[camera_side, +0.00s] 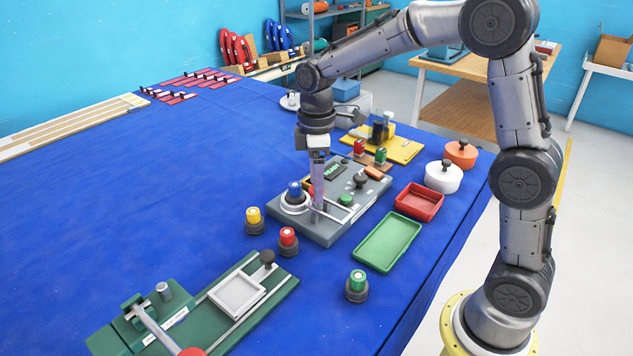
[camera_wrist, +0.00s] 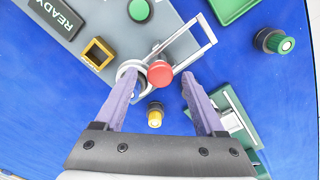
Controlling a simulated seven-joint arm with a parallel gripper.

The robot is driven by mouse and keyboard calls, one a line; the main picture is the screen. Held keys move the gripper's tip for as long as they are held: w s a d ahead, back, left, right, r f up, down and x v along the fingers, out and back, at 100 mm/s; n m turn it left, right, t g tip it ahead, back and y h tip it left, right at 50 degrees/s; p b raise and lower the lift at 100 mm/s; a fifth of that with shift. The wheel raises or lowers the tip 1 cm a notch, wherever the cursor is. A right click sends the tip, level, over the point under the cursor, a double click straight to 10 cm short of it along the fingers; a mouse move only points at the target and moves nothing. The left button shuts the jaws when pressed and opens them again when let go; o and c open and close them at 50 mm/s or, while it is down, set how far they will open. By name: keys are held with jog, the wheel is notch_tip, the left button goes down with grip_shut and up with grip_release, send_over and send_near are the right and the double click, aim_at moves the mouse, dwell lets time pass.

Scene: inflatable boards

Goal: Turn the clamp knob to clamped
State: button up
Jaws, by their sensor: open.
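A grey panel (camera_side: 318,232) lies on the blue table, with a READY label (camera_wrist: 55,18) in the wrist view. I cannot tell for certain which of its parts is the clamp knob. A round red knob (camera_wrist: 160,73) shows ahead of my fingertips, beside a metal bracket (camera_wrist: 208,30). A black knob (camera_side: 360,181) and a green button (camera_side: 345,200) also stand on the panel, and a blue-capped part (camera_side: 295,188) sits in a pale ring (camera_side: 293,205). My gripper (camera_side: 317,212) is open over the panel, pointing down, with nothing visibly held. Its left finger partly hides the ring in the wrist view.
Yellow (camera_side: 254,216), red (camera_side: 288,238) and green (camera_side: 357,282) capped parts stand in front. A green tray (camera_side: 388,242) and red tray (camera_side: 420,202) lie right. A green fixture (camera_side: 240,290) is nearest. The table's left middle is clear.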

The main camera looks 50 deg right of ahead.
jog(key=shift+f, duration=0.25)
grip_shut()
